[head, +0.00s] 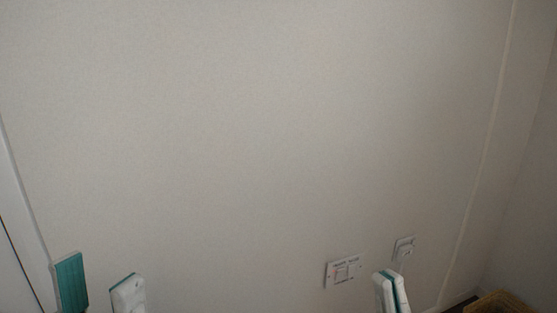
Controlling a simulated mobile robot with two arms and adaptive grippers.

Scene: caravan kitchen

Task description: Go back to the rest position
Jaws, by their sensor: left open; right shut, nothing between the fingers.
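My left gripper (99,288) shows at the bottom left of the head view. Its two white fingers with teal pads stand wide apart, and nothing is between them. My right gripper (391,291) shows at the bottom, right of the middle. Its two fingers are together with nothing visible between them. Only the fingers of both grippers are in view; the arms are below the picture's edge. Both are in front of a plain pale wall (250,130).
A white switch plate (344,271) and a smaller socket plate (404,248) are on the wall near my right gripper. A wall corner is at the right. A brownish woven-looking object (500,303) is partly cut off at the bottom right. A white panel edge is at the left.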

